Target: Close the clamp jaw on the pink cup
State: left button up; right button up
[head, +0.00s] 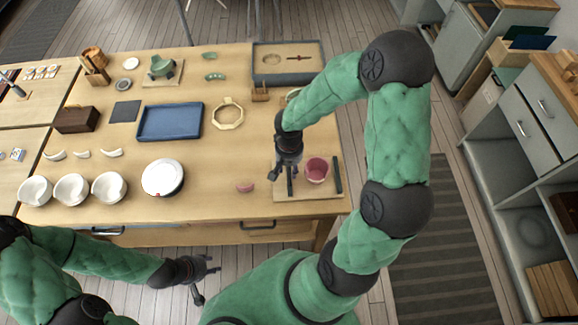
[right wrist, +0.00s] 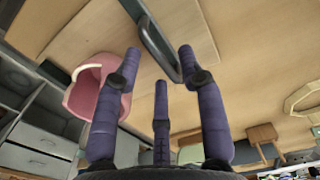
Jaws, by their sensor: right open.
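The pink cup (head: 317,170) stands on a light wooden clamp board (head: 304,196), between two dark jaw bars. The left jaw bar (head: 290,182) is partly hidden by my right gripper (head: 282,173); the right jaw bar (head: 337,174) stands beside the cup. In the right wrist view the cup (right wrist: 88,92) is left of the fingers, and a dark bar (right wrist: 158,48) lies between the fingertips. My right gripper (right wrist: 159,62) is open and empty, fingers pointing down at that bar. Whether it touches is unclear. My left gripper (head: 206,280) is open and empty in front of the table.
A pink piece (head: 245,186) lies left of the clamp board. A white round dish (head: 163,177), several white bowls (head: 72,189), a blue tray (head: 170,121) and an octagonal ring (head: 228,113) are further left. A grey tray (head: 287,62) is behind. Tabletop between dish and pink piece is clear.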

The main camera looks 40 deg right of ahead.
jog(key=shift+r, duration=0.1)
notch_tip(320, 180, up, 12)
dwell(0.5)
